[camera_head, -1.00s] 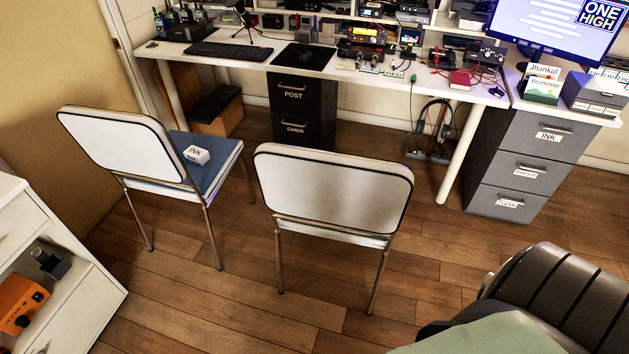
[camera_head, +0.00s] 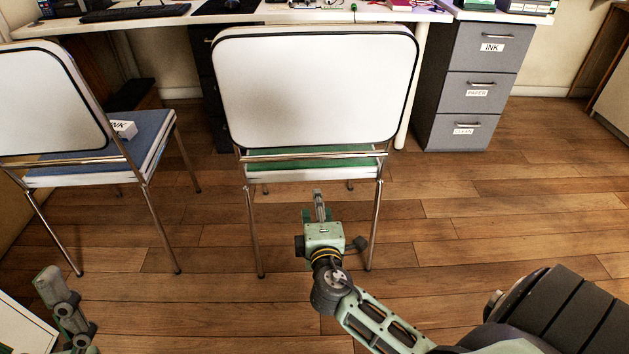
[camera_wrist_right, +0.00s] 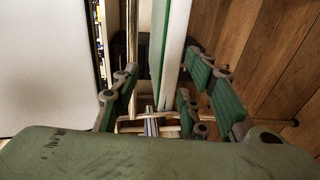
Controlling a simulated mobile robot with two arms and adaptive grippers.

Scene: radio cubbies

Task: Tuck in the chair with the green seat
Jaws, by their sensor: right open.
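The chair with the green seat (camera_head: 318,160) stands in the middle of the head view, its white backrest (camera_head: 315,90) toward me. It is in front of the desk. My right gripper (camera_head: 320,205) is open, low behind the backrest, just below the seat's rear edge in the picture. In the right wrist view, the right gripper (camera_wrist_right: 158,100) has its fingers apart, with the green and white seat edge (camera_wrist_right: 175,45) appearing between them; contact cannot be told. The backrest (camera_wrist_right: 45,70) fills the left there. Part of my left arm (camera_head: 65,305) shows at lower left; its jaw state is unclear.
The desk (camera_head: 270,14) runs along the back. A grey drawer cabinet (camera_head: 470,80) stands right of the green-seat chair. Wooden floor (camera_head: 480,220) is clear at right.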

